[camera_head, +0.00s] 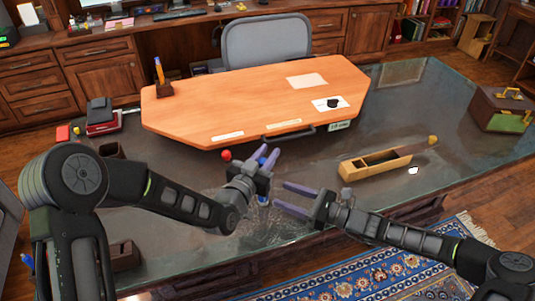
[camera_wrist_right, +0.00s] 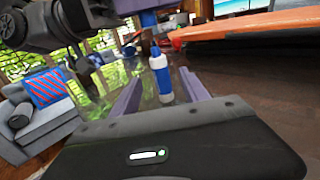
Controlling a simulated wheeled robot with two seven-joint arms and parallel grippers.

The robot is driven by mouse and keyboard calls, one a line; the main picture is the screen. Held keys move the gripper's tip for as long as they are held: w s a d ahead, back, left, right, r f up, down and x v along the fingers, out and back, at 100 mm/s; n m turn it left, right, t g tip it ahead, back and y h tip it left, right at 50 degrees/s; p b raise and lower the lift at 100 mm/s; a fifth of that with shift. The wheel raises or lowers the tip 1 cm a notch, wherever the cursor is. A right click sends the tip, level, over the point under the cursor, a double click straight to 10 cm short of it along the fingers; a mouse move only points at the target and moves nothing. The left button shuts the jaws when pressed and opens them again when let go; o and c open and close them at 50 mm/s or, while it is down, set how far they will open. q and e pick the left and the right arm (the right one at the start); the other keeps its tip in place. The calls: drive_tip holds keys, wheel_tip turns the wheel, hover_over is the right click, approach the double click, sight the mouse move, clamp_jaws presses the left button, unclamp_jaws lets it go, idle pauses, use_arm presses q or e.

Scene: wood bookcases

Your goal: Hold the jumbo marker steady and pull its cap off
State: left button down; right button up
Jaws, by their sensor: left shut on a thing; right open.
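My left gripper (camera_head: 269,151) has purple fingers and is shut on the jumbo marker, above the glass desk. The fingers hide part of the marker; a blue part (camera_head: 263,200) shows just below the gripper. In the right wrist view a white and blue piece of the marker (camera_wrist_right: 160,75) stands near upright, with another blue part (camera_wrist_right: 148,18) above it beside my left gripper. Which part is the cap I cannot tell. My right gripper (camera_head: 281,196) is open and empty, its fingers pointing left towards the lower blue part. In its wrist view the marker appears between the fingers, beyond their tips.
The glass desk (camera_head: 400,110) carries an orange wooden board (camera_head: 260,100) behind the grippers. A long wooden box (camera_head: 375,165) lies to the right, and a small red ball (camera_head: 226,155) near my left gripper. A green-brown case (camera_head: 500,108) stands at far right.

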use_arm(q)
drive_tip(key=shift+f, duration=0.3)
use_arm(e)
drive_tip(key=v, duration=0.4)
use_arm(q)
drive_tip(key=shift+d, duration=0.15)
use_arm(e)
drive_tip(key=shift+s+d, duration=0.1)
